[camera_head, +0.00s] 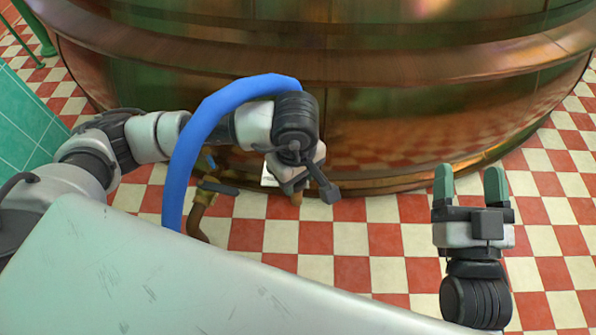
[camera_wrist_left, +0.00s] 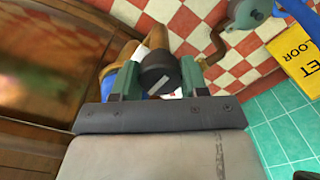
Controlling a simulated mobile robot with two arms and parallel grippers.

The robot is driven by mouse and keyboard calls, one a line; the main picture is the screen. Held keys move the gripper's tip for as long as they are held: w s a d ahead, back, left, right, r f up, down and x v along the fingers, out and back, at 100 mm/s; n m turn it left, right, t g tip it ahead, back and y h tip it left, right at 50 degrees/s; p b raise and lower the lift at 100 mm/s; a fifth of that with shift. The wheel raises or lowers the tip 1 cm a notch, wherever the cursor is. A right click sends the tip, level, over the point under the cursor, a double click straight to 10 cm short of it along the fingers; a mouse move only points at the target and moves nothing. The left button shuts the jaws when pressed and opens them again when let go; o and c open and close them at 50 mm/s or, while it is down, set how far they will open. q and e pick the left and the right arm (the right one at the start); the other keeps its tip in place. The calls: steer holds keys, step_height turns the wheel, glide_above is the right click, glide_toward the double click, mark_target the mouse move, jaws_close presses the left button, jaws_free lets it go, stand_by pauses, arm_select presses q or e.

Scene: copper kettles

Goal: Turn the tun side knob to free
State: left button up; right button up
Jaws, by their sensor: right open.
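The tun is the large copper vessel (camera_head: 420,130) across the top of the head view; its wall also fills the left of the left wrist view (camera_wrist_left: 45,70). The tun side knob (camera_wrist_left: 160,72) is a dark round knob with a pale grey line across its face. My left gripper (camera_wrist_left: 158,80) has one green finger on each side of it, with no clear gap. In the head view my left gripper (camera_head: 292,180) is low at the tun's side, largely hidden by its wrist. My right gripper (camera_head: 470,183) is open and empty above the tiled floor, right of the knob.
A blue hose (camera_head: 190,150) arches beside my left forearm. A brass pipe with a dark-handled valve (camera_head: 205,190) stands left of my left gripper. A yellow sign (camera_wrist_left: 300,55) lies at the right of the wrist view. The checkered floor (camera_head: 345,240) between the grippers is clear.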

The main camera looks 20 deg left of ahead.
arm_select(q)
steer(key=shift+c, duration=1.1)
